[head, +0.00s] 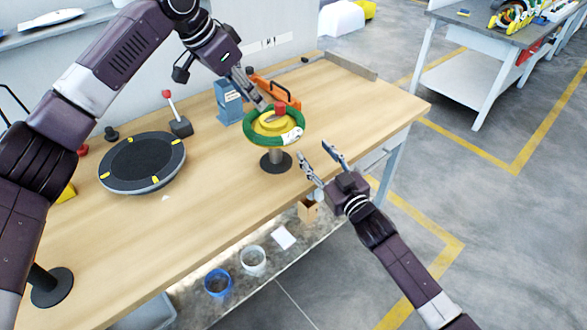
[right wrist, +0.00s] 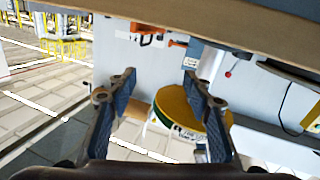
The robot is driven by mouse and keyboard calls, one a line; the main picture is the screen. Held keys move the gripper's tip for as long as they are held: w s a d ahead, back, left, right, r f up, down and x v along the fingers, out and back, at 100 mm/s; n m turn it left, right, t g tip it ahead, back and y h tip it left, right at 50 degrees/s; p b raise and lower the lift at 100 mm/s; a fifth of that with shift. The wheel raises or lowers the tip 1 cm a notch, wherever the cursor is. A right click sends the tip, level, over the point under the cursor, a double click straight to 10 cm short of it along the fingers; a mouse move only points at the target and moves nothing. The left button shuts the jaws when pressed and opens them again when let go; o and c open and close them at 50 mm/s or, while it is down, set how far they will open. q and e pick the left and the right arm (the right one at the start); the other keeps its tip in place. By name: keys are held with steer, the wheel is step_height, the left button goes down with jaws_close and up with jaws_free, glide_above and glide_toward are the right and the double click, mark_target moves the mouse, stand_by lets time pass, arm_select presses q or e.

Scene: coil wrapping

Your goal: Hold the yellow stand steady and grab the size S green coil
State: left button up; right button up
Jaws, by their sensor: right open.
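The green coil (head: 248,132) with a white label lies around the yellow stand (head: 273,122), which has a red knob (head: 280,109) on top and a dark round base. My left gripper (head: 264,103) reaches down from the upper left to the stand's top beside the red knob; whether its fingers grip it is too small to tell. My right gripper (head: 317,151) is open and empty, in front and to the right of the coil, apart from it. In the right wrist view the yellow stand (right wrist: 172,104) shows beyond and between the open fingers (right wrist: 158,80), with the coil's label near the right finger.
A black round turntable (head: 142,160) with yellow marks lies left on the wooden table. The table's front edge runs close to the stand.

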steer(key=y, duration=0.1)
glide_toward(278, 152)
steer(key=w, duration=0.2)
steer(key=shift+w+a+r+m+g, duration=0.15)
steer(key=shift+w+m+g, duration=0.15)
steer(key=shift+a+y, duration=0.25)
steer(key=shift+y, duration=0.05)
steer(key=shift+x, duration=3.8)
steer(key=shift+c, duration=0.4)
